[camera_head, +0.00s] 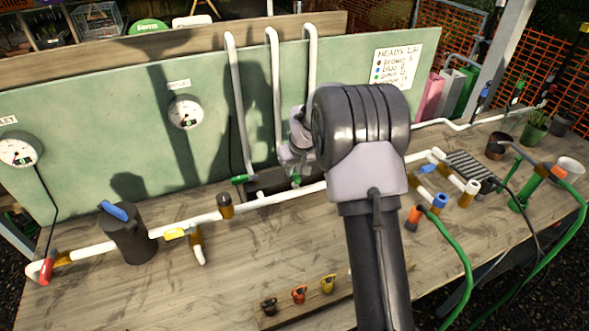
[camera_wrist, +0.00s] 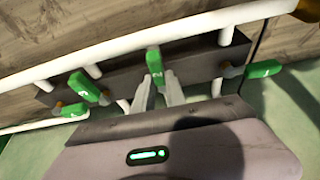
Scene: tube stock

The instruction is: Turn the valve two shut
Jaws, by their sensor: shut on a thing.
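Valve two's green lever (camera_wrist: 154,60) shows in the wrist view on the dark manifold block, with a small pale mark that I read with doubt as a 2. The two pale fingers of my gripper (camera_wrist: 160,88) are shut on this lever, which points toward the long white pipe. In the head view my gripper (camera_head: 297,160) reaches down at the back panel, and a bit of green lever (camera_head: 296,180) shows below it. My arm hides part of the manifold there.
Other green levers (camera_wrist: 83,87) (camera_wrist: 265,70) sit on both sides, close to my fingers. A long white pipe (camera_wrist: 150,40) runs alongside the block. The green panel (camera_head: 100,120) stands behind, with vertical pipes (camera_head: 274,90). A yellow lever (camera_head: 181,233) is at front left.

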